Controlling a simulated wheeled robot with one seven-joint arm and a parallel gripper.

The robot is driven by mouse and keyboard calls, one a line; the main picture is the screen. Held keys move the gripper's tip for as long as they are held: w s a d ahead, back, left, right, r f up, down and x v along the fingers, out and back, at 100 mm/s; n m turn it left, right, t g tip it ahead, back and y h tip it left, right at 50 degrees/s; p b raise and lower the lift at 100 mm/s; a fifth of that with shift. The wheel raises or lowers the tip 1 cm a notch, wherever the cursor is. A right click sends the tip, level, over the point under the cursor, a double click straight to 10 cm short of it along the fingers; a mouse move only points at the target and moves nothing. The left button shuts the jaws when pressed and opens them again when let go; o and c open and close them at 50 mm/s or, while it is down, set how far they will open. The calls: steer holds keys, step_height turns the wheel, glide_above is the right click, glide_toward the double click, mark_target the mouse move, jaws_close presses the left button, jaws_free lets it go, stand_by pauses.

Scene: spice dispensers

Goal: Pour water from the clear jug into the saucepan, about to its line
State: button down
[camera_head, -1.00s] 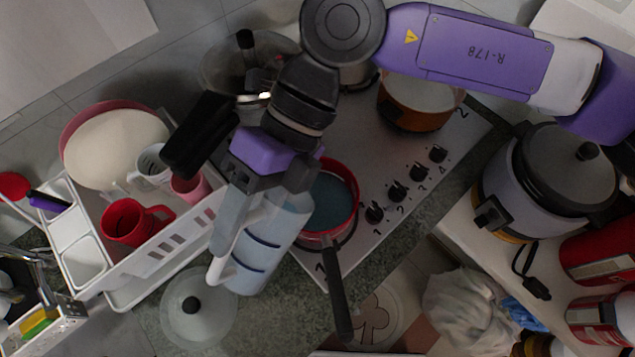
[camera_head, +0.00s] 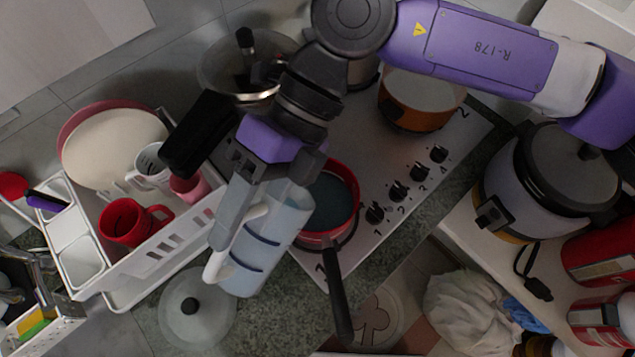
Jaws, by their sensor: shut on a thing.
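The clear jug (camera_head: 266,243) is pale and see-through, with dark lines across its side and a white handle (camera_head: 218,262) at its left. My gripper (camera_head: 240,205) is shut on the jug and holds it in front of the hob's lower left part. The jug looks slightly tilted in the picture; its water level is hard to make out. The red saucepan (camera_head: 357,197) stands on the hob just right of the jug, its dark handle pointing down. The pan's inside looks dark blue-grey. Its line cannot be made out, and its left rim is partly hidden by the jug and gripper.
A white dish rack (camera_head: 150,262) with plates and a red mug (camera_head: 130,222) stands at left. A glass lid (camera_head: 197,308) lies below the jug. An orange pot (camera_head: 410,115) and another pot stand farther back on the hob (camera_head: 375,165). A rice cooker (camera_head: 505,190) is at right.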

mark_target(243, 245)
steer(key=shift+w+d+r+g+y+b, duration=0.2)
steer(key=shift+r+g+y+b, duration=0.1)
steer(key=shift+r, duration=0.1)
steer(key=shift+w+d+r+g+y+b, duration=0.1)
steer(key=shift+w+r+g+y+b, duration=0.1)
steer(key=shift+r+g+b, duration=0.15)
stand_by(2.8)
